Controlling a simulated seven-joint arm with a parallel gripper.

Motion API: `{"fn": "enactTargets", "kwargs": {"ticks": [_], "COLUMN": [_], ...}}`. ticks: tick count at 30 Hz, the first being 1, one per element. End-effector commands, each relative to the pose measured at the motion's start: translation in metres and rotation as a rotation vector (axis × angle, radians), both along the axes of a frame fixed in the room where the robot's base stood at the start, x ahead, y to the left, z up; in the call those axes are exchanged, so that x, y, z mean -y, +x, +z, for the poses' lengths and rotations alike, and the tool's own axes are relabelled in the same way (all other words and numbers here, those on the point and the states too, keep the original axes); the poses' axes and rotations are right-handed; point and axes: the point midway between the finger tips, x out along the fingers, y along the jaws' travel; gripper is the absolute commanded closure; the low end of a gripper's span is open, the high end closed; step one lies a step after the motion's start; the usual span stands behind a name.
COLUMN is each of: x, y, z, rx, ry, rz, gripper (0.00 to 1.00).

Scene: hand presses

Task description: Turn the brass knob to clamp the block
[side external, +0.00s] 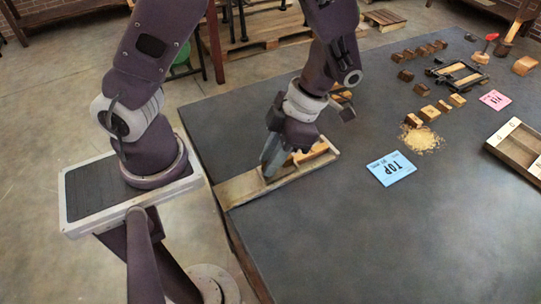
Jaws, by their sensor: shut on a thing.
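My gripper (268,172) points down into a narrow wooden tray (238,188) near the left edge of the dark table. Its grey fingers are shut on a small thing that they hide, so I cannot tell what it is. A light wooden piece (312,152) lies in the tray just right of the fingers. A dark-framed hand press (438,71) with a pale wooden bar across it stands at the back right, well away from my gripper. No brass knob can be made out at this size.
A blue card marked TOP (391,168) and a pink card (495,100) lie on the table. Several wooden blocks (429,113) stand by a heap of shavings (422,141). Another wooden tray (518,150) is at the right edge. The front of the table is clear.

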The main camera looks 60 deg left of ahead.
Motion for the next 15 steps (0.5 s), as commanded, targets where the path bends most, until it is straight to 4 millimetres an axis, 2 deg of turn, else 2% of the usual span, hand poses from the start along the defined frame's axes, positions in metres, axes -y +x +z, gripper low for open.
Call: {"fn": "enactTargets", "kwargs": {"ticks": [6, 15], "x": [0.002, 0.003], "y": [-0.001, -0.0021], "z": [0.0001, 0.0001], "rx": [0.0, -0.001], "ry": [0.002, 0.001], "rz": [-0.187, -0.377], "gripper": [1.0, 1.0]}}
